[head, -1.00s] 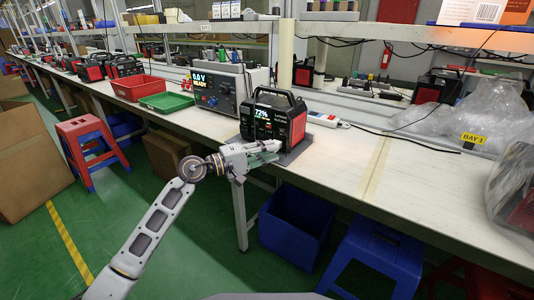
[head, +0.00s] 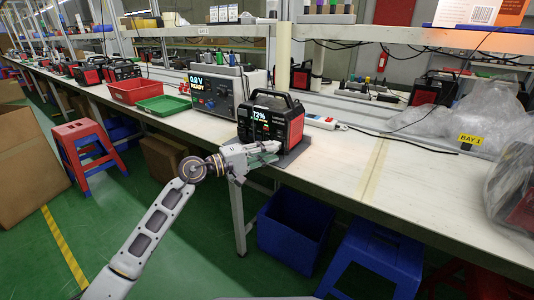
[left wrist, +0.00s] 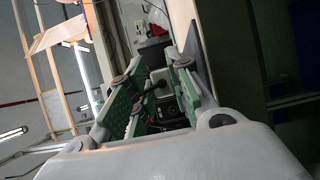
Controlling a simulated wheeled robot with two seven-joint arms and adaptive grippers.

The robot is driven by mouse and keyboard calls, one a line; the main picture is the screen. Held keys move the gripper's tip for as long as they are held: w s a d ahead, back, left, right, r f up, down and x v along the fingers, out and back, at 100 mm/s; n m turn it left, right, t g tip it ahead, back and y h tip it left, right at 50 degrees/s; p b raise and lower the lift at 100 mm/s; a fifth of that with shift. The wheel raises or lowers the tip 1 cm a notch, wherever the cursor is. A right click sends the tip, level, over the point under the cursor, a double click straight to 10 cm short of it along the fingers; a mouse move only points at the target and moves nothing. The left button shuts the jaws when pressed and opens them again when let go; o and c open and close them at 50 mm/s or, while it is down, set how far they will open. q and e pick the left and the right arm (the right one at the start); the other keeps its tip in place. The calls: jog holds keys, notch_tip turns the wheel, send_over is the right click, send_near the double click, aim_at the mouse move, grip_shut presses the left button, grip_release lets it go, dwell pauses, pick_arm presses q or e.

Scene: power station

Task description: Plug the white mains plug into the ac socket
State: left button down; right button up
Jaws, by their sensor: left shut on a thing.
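The power station (head: 284,122), a black and red box with a top handle and a lit display reading about 72%, stands upright on a dark mat at the bench's front edge. My left gripper (head: 268,151) is low in front of its front face. In the left wrist view the green-padded fingers (left wrist: 158,66) are closed around a small pale block, which looks like the white mains plug (left wrist: 160,75), with a dark cable by it. The plug cannot be made out in the head view. The ac socket is too small or hidden to tell. My right gripper is not in view.
A white power strip (head: 322,122) with a dark cable lies right of the power station. A bench supply (head: 216,92) reading 0.0 V stands left, by a green tray (head: 164,105) and a red bin (head: 134,91).

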pick_arm(q)
jog(key=shift+w+d, duration=0.1)
jog(key=shift+w, duration=0.05)
dwell(0.4)
jog(key=c, duration=1.2)
grip_release()
jog(key=v, duration=1.2)
jog(key=shift+w, duration=0.1)
